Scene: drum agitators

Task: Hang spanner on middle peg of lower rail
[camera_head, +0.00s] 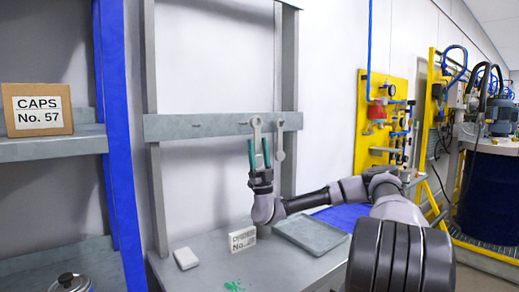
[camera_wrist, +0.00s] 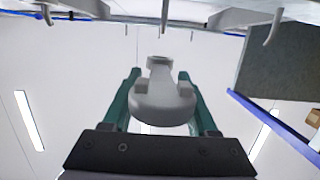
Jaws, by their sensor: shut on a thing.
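The grey spanner (camera_head: 256,137) stands upright in my gripper (camera_head: 259,155), with its head up in front of the grey rail (camera_head: 195,126). My gripper's green fingers are shut on it. In the wrist view the spanner's head (camera_wrist: 162,95) rises between the fingers (camera_wrist: 160,82), apart from the pegs in the picture. Hooked pegs show along the top there: a left peg (camera_wrist: 47,15), a middle peg (camera_wrist: 165,14) roughly in line with the spanner, and a right peg (camera_wrist: 273,28). A second spanner (camera_head: 280,142) hangs on the rail just right of mine in the head view.
Below is a grey bench (camera_head: 210,270) with a labelled white box (camera_head: 242,239), a white block (camera_head: 186,258) and a grey tray (camera_head: 318,239). A blue post (camera_head: 116,130) and a shelf with a CAPS box (camera_head: 38,109) stand left. A yellow panel (camera_head: 368,145) is right.

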